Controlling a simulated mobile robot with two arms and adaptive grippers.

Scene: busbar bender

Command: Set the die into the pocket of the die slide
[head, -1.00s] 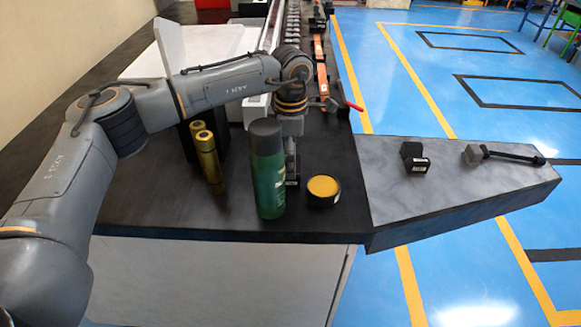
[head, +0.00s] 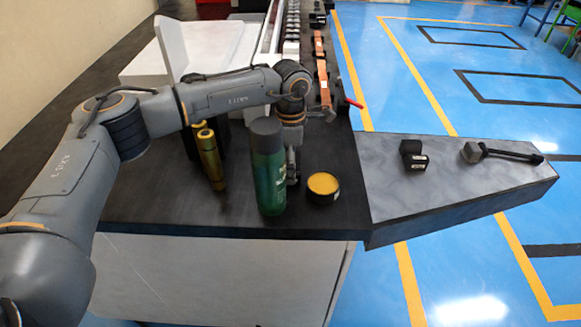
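My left arm reaches in from the left, and its wrist points down behind a green bottle (head: 268,172). The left gripper (head: 292,172) shows only in part beside the bottle, low over the dark bench top (head: 330,222). The bottle hides most of its fingers, so I cannot tell whether it is open or holds anything. A small black block with white labels (head: 413,157), possibly the die, sits on the grey side shelf (head: 440,195). I cannot make out the die slide or its pocket. My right gripper is not in view.
An open round tin with yellow contents (head: 323,186) stands right of the bottle. Brass cylinders (head: 210,160) stand left of it. A mallet-like tool (head: 505,154) lies on the shelf. A red-handled lever (head: 352,102) and copper-coloured bars (head: 321,72) are behind.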

